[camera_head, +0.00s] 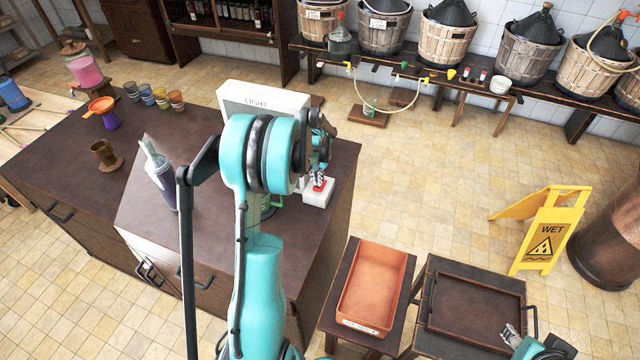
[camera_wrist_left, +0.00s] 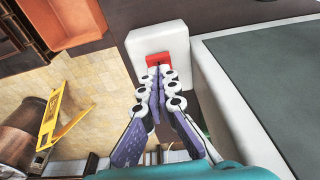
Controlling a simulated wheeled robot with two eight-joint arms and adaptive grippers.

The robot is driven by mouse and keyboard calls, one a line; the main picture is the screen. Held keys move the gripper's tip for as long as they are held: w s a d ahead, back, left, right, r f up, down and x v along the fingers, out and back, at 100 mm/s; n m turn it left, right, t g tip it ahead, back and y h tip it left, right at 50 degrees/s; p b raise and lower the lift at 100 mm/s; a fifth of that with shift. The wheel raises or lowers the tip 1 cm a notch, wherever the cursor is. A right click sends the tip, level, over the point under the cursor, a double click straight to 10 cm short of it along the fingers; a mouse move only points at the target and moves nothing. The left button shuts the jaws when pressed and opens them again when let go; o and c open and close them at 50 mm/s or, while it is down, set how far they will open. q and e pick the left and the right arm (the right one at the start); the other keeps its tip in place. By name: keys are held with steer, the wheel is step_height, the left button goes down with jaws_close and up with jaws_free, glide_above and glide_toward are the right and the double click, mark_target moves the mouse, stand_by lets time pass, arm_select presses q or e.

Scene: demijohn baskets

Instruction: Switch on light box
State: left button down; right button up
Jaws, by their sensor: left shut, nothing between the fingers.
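The light box (camera_head: 262,98), white and marked LIGHT, stands on the dark counter, partly hidden by my left arm. In the left wrist view its dull grey-green panel (camera_wrist_left: 275,75) fills the right side and shows no glow. A small white switch block (camera_head: 317,194) with a red rocker (camera_head: 319,185) sits beside it; the rocker (camera_wrist_left: 160,58) also shows in the wrist view. My left gripper (camera_head: 319,178) is shut and empty, its fingertips (camera_wrist_left: 157,72) at the rocker's near edge. I cannot tell whether they touch. My right gripper (camera_head: 511,335) is low over the dark tray.
A blue-grey pitcher (camera_head: 159,170) stands left of my arm, and a green object is mostly hidden behind it. An orange tray (camera_head: 372,288) and a dark tray (camera_head: 475,310) rest on stools. A yellow wet-floor sign (camera_head: 545,235) stands at the right on open tiled floor.

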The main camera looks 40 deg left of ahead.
mark_target(318, 187)
arm_select(q)
steer(key=shift+f+b, duration=0.85)
steer(key=shift+f, duration=0.15)
stand_by(0.5)
steer(key=shift+r, duration=0.1)
steer(key=shift+r+p, duration=2.15)
steer(key=shift+r, duration=1.3)
